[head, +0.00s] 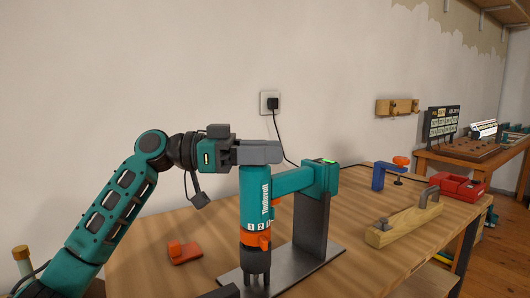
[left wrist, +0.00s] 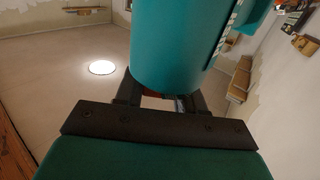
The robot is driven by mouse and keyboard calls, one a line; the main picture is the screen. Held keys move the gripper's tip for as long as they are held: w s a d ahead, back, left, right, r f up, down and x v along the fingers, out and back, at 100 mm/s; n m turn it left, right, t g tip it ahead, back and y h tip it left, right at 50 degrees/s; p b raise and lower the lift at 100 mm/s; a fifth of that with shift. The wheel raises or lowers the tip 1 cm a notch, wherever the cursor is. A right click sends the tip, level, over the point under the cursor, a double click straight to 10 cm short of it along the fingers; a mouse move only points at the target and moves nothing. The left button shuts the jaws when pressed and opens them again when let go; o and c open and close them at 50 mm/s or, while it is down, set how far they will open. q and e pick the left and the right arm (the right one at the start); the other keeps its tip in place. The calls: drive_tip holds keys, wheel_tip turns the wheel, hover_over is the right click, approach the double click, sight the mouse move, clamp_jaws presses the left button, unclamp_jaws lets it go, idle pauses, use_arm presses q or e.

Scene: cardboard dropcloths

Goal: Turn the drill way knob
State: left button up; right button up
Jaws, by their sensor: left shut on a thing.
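The drill (head: 255,200) is a teal upright cylinder on a stand, with a teal arm reaching right to a grey column. Near its lower end are a numbered white band and an orange collar (head: 256,240), above a dark chuck. A small orange part (head: 276,200) shows at its right side; I cannot tell which orange part is the way knob. My left gripper (head: 268,153) is at the drill's top, its fingers shut on the teal body. The left wrist view shows the teal body (left wrist: 172,50) between the dark fingers (left wrist: 160,102).
The stand has a flat metal base (head: 320,255) on the wooden table (head: 400,270). An orange block (head: 184,251) lies left. A cord runs to the wall socket (head: 270,103).

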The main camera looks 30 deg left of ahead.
use_arm(q)
drive_tip(key=o, duration=1)
drive_tip(key=shift+c, duration=0.2)
drive_tip(key=v, duration=1.3)
